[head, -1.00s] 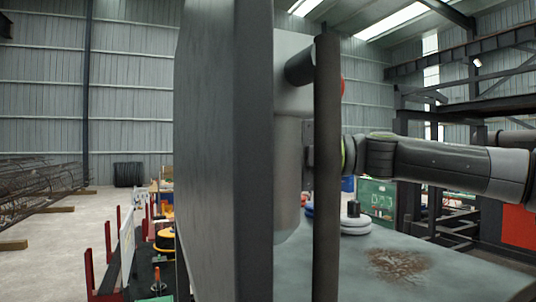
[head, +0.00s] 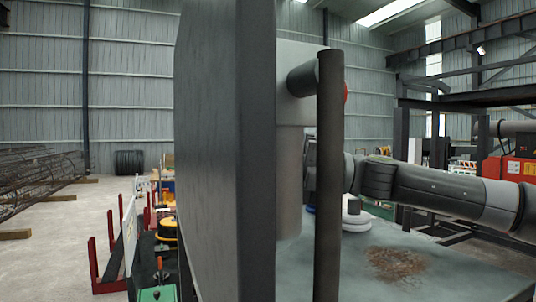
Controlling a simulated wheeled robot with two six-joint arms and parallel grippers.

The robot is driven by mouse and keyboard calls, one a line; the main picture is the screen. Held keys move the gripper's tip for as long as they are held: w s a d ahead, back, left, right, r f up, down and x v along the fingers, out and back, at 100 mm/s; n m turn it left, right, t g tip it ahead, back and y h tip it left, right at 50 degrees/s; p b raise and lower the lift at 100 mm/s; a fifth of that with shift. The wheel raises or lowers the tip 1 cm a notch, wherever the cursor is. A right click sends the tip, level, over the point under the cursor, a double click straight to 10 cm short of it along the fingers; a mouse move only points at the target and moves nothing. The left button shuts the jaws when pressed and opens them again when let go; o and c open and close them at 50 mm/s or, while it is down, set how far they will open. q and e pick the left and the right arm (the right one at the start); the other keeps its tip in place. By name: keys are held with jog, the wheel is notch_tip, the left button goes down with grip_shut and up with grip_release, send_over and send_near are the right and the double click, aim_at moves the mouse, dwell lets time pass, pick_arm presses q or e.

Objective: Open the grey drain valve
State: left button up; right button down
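No grey drain valve can be made out; a large dark grey upright panel (head: 255,160), seen nearly edge-on, blocks the middle of the head view. A long dark vertical bar (head: 328,190) stands off its right side on a short round stub (head: 302,78). A pale grey rounded body (head: 289,185) shows between panel and bar, with a bit of red behind the bar near its top. My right arm comes in from the right and ends behind the bar. Its gripper (head: 310,158) is mostly hidden, so its fingers cannot be read. My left gripper is not in view.
A grey surface with a rusty brown patch (head: 397,264) lies at lower right, with white discs (head: 355,220) stacked on it. Red posts (head: 93,262) and a green box (head: 158,294) are at lower left. Open concrete floor (head: 55,255) lies further left.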

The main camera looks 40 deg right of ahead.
dwell(0.3)
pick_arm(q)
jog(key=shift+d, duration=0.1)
pick_arm(e)
jog(key=c, duration=1.4)
grip_release()
jog(key=shift+o, duration=0.2)
